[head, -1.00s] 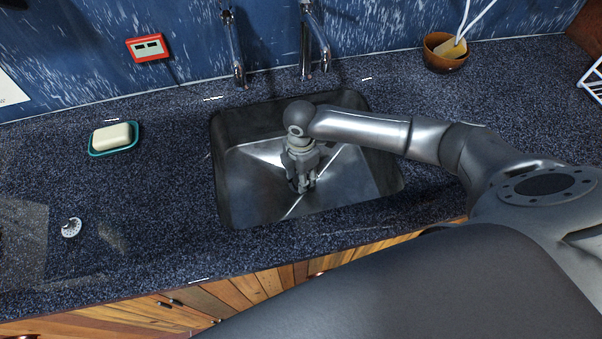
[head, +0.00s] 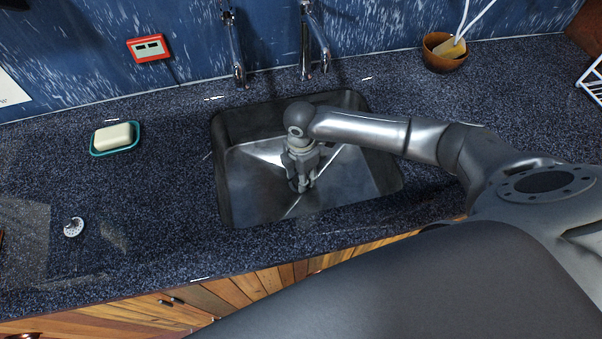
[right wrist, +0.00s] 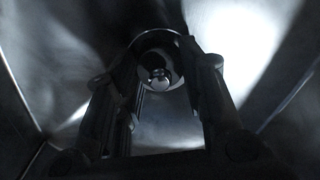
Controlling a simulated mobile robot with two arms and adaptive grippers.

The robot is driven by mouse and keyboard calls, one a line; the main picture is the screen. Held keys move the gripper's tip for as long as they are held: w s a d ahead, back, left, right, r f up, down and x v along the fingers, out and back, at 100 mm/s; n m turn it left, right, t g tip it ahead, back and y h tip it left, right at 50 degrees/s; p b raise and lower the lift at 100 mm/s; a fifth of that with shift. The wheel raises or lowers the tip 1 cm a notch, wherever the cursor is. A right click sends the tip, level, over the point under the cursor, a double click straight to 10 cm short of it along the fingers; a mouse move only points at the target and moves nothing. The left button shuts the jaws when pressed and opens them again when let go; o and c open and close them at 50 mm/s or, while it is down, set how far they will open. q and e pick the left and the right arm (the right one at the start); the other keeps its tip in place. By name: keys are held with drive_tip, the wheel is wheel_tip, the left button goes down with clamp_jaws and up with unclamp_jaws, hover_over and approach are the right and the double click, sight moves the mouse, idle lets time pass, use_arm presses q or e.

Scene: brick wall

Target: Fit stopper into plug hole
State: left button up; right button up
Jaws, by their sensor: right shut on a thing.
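My right gripper (head: 302,186) reaches straight down into the steel sink (head: 345,190), its fingertips low near the basin floor. In the right wrist view the two fingers (right wrist: 160,75) stand on either side of a round, shiny piece with a small knob, which looks like the stopper (right wrist: 158,62). The gripper is shut on it. The plug hole cannot be made out apart from this round piece, and the fingers hide the spot in the head view. My left gripper is not in view.
A soap bar in a teal dish (head: 114,151) and a small white round piece (head: 73,227) lie on the counter at left. Two taps (head: 308,60) rise behind the sink. A brown bowl (head: 444,60) stands at back right. Sink walls surround the gripper.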

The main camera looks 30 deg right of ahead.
drive_tip(key=shift+f, duration=0.4)
drive_tip(key=shift+s+a+f, duration=0.15)
drive_tip(key=shift+s+f, duration=0.2)
drive_tip(key=shift+f, duration=0.05)
idle(0.9)
drive_tip(key=o, duration=1.1)
drive_tip(key=shift+f, duration=0.1)
drive_tip(key=shift+c, duration=0.2)
drive_tip(key=shift+w, duration=0.15)
drive_tip(key=o, duration=0.7)
drive_tip(key=shift+w, duration=0.15)
drive_tip(key=shift+c, duration=0.2)
drive_tip(key=shift+r+p, duration=0.25)
drive_tip(key=shift+p, duration=0.05)
